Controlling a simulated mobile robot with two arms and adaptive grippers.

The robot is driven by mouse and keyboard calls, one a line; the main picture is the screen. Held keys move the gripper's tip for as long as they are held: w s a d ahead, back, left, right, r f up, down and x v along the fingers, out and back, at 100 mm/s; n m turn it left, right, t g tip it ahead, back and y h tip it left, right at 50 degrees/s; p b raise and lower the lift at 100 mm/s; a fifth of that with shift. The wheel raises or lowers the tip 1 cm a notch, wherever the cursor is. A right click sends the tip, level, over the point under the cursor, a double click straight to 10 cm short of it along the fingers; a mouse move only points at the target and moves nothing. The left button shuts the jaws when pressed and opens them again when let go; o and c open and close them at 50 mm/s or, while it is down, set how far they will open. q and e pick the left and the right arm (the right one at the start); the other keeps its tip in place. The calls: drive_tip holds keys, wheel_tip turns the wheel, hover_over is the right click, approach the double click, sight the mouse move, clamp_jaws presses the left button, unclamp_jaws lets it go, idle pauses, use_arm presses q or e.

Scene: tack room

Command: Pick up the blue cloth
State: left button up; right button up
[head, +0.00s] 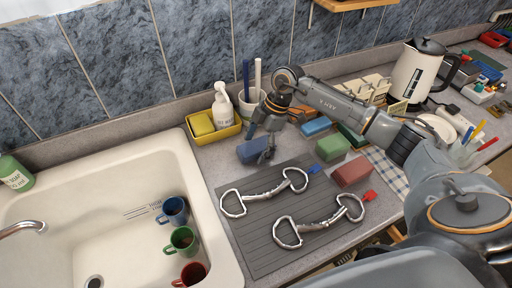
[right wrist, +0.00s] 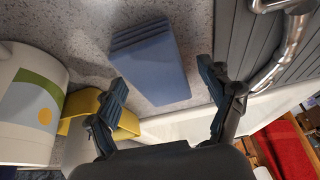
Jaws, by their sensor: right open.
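A folded blue cloth (head: 250,151) lies on the grey counter, between the yellow caddy and the grey ribbed mat. In the right wrist view the blue cloth (right wrist: 150,62) shows its layered folds and lies flat ahead of the fingertips. My right gripper (head: 261,144) is above and beside the cloth, partly covering it in the head view. In the right wrist view its two fingers (right wrist: 163,78) are spread, with nothing between them, pointing toward the cloth. My left gripper is not in view.
A yellow caddy (head: 218,133) with a sponge and white bottle stands left of the cloth, near a white cup (head: 250,108). The mat (head: 265,235) holds two metal bits.

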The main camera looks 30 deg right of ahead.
drive_tip(key=shift+f, duration=0.25)
idle(0.5)
drive_tip(key=c, duration=1.3)
drive_tip(key=shift+o, duration=0.2)
